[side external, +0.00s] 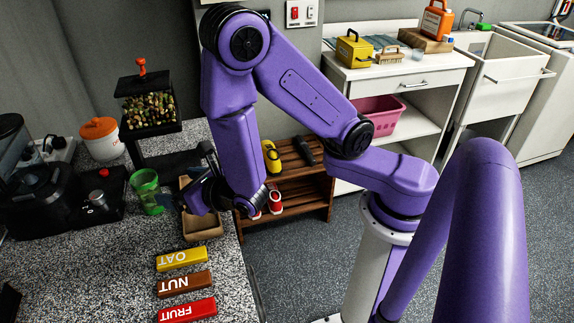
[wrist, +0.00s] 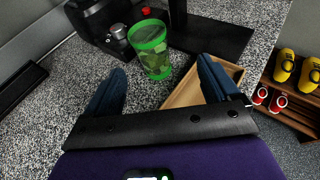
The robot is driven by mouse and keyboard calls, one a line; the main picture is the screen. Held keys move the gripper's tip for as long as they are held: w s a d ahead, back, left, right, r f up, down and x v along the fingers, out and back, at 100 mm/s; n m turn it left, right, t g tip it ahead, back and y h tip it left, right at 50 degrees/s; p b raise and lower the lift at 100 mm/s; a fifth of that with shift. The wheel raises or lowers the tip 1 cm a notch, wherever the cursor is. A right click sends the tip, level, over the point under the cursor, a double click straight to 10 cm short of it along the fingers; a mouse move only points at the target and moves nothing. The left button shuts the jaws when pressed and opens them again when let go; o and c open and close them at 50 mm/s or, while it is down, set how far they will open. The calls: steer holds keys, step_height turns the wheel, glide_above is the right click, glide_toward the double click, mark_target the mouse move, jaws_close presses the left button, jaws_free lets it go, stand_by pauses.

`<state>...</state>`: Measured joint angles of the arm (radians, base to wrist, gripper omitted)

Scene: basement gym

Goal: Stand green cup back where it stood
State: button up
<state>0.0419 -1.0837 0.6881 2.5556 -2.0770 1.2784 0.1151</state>
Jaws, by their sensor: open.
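The green cup (side external: 147,190) stands upright on the speckled counter, in front of the dispenser and beside the black coffee machine. It is see-through, and in the wrist view the green cup (wrist: 150,47) stands just beyond my fingers, near the middle. My gripper (side external: 172,201) is right of the cup in the side view, low over the counter. In the wrist view my gripper (wrist: 160,85) has its two blue fingers wide apart with nothing between them. Whether a fingertip touches the cup is unclear.
A wooden tray (side external: 203,226) lies right of the cup, partly under my gripper. The coffee machine (side external: 98,200) and dispenser (side external: 150,112) crowd the cup. Oat (side external: 181,259), nut (side external: 185,284) and fruit (side external: 187,309) bars lie in front. A shoe rack (side external: 300,200) stands beside the counter.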

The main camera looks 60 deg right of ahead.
steer(key=s+d+r+m+g+h, duration=0.3)
steer(key=s+d+m, duration=0.1)
steer(key=d+m, duration=0.3)
steer(key=s+d+r+m+g+h, duration=0.3)
steer(key=s+d+m+h, duration=0.1)
steer(key=d+m, duration=0.25)
steer(key=s+a+r+m+g+y, duration=0.1)
steer(key=s+m+g+y, duration=0.3)
steer(key=s, duration=0.5)
steer(key=s+a+r+m+g+y, duration=0.1)
steer(key=s+m+g+y, duration=0.3)
steer(key=s, duration=0.5)
steer(key=shift+a+m, duration=0.4)
steer(key=shift+m, duration=0.15)
